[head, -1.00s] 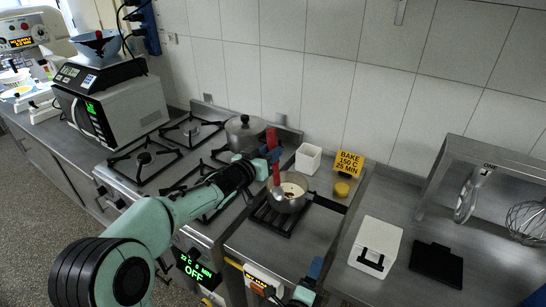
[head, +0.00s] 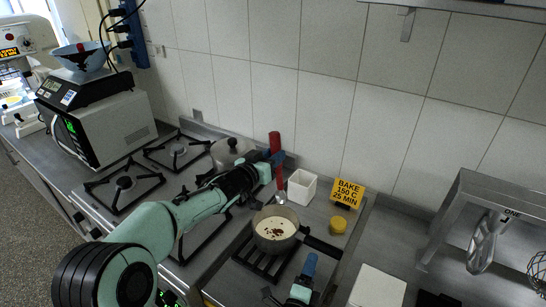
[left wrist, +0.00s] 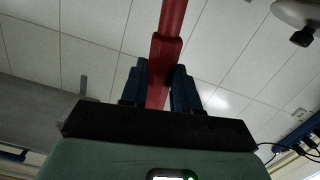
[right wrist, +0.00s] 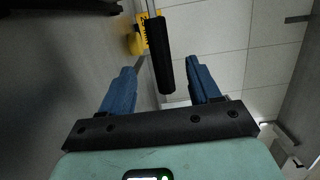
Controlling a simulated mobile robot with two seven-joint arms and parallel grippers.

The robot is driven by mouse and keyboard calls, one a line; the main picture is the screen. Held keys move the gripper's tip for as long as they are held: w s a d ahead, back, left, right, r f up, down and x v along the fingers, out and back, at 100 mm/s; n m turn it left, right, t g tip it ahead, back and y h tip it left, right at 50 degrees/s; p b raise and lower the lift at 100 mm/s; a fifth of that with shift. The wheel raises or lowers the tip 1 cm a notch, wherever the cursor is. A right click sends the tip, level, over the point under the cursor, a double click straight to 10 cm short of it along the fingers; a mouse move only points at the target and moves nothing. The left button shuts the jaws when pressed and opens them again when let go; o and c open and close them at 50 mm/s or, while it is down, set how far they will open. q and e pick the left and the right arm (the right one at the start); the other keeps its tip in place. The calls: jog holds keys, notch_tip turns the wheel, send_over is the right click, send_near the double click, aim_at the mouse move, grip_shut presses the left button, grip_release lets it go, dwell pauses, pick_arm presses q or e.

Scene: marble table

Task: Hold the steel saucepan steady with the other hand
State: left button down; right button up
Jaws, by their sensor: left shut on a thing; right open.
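The steel saucepan (head: 264,244) stands on a black burner grate, with creamy liquid and brown bits inside. Its black handle (head: 322,246) points right; in the right wrist view the handle (right wrist: 158,60) lies ahead of and between the open fingers. My right gripper (head: 309,266) is open and empty, just in front of the handle; I cannot tell whether it touches it. My left gripper (head: 275,158) is shut on a red-handled utensil (head: 274,141), held upright behind the saucepan. The utensil's metal lower end shows near the pan's back rim. The red handle (left wrist: 167,60) fills the left wrist view's middle.
A white square container (head: 301,187), a yellow jar (head: 338,225) and a yellow sign (head: 347,192) stand behind and right of the saucepan. A lidded pot (head: 230,152) is on the stove at left. A white box (head: 378,287) lies at right.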

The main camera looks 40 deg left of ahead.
aim_at(276, 139)
pick_arm(q)
jog(key=r+p, duration=0.1)
jog(key=r, duration=0.1)
jog(key=w+r+p, duration=0.1)
jog(key=r, duration=0.1)
jog(key=shift+w, duration=0.1)
pick_arm(e)
jog(key=x, duration=0.9)
jog(key=shift+d+r, duration=0.1)
pick_arm(q)
jog(key=shift+w+r, duration=0.1)
jog(key=shift+r, duration=0.15)
pick_arm(e)
jog(key=shift+w, duration=0.35)
pick_arm(q)
jog(key=shift+w+r+p, duration=0.25)
jog(key=shift+p, duration=0.1)
pick_arm(e)
jog(key=shift+w+a, duration=0.3)
jog(key=shift+w, duration=0.25)
pick_arm(q)
jog(key=shift+s, duration=0.2)
pick_arm(e)
jog(key=shift+s, duration=0.1)
grip_shut()
